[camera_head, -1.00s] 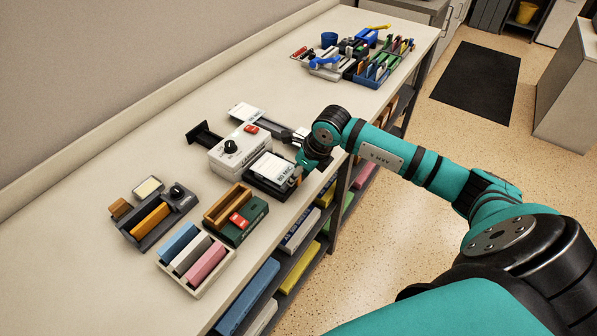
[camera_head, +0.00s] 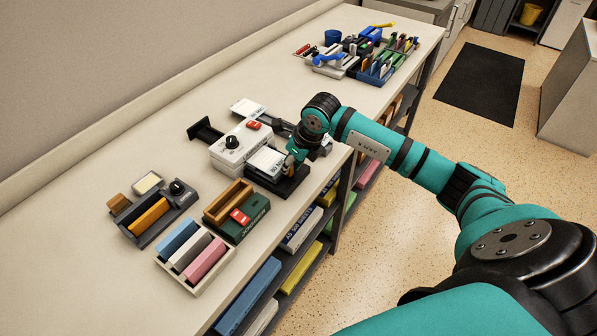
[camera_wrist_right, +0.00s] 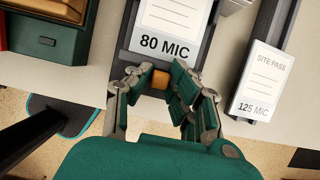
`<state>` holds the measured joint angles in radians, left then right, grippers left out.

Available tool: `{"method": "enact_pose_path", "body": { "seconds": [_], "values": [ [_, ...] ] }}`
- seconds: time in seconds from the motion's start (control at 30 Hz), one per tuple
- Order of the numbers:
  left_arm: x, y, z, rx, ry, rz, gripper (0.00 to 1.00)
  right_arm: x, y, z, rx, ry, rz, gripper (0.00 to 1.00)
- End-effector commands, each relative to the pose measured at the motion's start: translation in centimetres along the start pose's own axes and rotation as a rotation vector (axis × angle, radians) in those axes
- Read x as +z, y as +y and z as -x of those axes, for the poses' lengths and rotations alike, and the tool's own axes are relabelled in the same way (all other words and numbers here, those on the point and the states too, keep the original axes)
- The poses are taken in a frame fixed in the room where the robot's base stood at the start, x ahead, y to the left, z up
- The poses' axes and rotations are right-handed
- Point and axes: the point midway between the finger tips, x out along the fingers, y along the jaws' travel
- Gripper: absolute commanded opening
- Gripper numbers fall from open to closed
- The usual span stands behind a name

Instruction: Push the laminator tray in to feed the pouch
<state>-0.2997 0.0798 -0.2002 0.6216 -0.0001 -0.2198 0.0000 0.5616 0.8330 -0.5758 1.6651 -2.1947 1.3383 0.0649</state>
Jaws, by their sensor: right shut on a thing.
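The white laminator (camera_head: 240,146) stands on the bench with a black knob and a red switch on top. Its dark tray (camera_head: 278,185) is at its front right side, with a white pouch (camera_head: 268,159) lying on it. The pouch's far part is under or against the laminator. In the right wrist view the pouch (camera_wrist_right: 172,22) reads "80 MIC". My right gripper (camera_wrist_right: 161,80) is shut on the small orange tray handle (camera_wrist_right: 160,79) at the tray's near end; in the head view it is partly hidden by its own wrist. My left gripper is not in view.
A second pouch (camera_wrist_right: 262,80), marked "125 MIC", lies on a dark strip to the right in the wrist view. A green box (camera_head: 237,212) and a bin of coloured blocks (camera_head: 195,256) stand near the laminator. The bench's front edge is close to the tray.

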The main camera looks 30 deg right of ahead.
Motion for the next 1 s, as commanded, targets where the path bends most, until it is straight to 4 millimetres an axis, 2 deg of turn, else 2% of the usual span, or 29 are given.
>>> {"method": "enact_pose_path", "body": {
  "seconds": [0.3, 0.33, 0.5, 0.8, 0.87, 1.0],
  "values": [
    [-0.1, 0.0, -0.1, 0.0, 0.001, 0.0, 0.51, 0.4, 0.0, 0.0, -0.001, -0.003, 0.001, 0.0],
    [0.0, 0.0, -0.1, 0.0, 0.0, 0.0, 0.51, 0.4, 0.0, 0.0, -0.001, -0.003, 0.001, 0.2],
    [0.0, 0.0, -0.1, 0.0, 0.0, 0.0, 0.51, 0.3, 0.0, 0.0, -0.001, -0.002, 0.001, 0.4],
    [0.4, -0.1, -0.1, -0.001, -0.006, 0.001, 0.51, 0.3, 0.0, 0.2, -0.001, -0.001, 0.001, 0.4],
    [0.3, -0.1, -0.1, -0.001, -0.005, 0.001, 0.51, 0.3, -0.1, 0.8, -0.001, -0.002, 0.001, 0.4],
    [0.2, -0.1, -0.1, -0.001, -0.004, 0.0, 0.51, 0.3, -0.1, 3.1, -0.004, -0.003, 0.003, 0.4]
  ]
}}
